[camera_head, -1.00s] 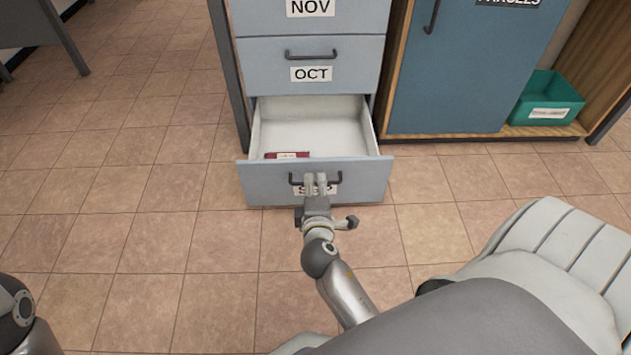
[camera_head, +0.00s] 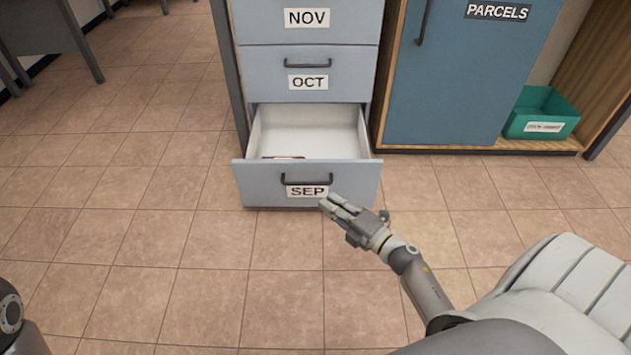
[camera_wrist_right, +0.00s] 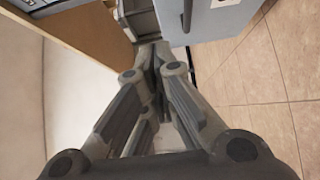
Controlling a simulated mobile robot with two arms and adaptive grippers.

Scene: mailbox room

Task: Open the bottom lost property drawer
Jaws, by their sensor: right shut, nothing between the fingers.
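The bottom drawer (camera_head: 255,190), labelled SEP, stands pulled out of the grey-blue cabinet, with its pale inside (camera_head: 306,132) in view. A small dark red item (camera_head: 284,157) lies inside, mostly hidden behind the drawer front. The dark bar handle (camera_head: 306,179) is free. My right gripper (camera_head: 328,203) is shut and empty, just right of the SEP label and apart from the handle. In the right wrist view its fingers (camera_wrist_right: 152,50) meet at the tips, close to the drawer front's edge. Only part of my left arm shows at the lower left; its gripper is out of view.
The OCT drawer (camera_head: 265,82) and NOV drawer (camera_head: 258,20) above are shut. A blue PARCELS door (camera_head: 450,85) is shut at the right, with a green bin (camera_head: 541,108) beside it on a wooden shelf.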

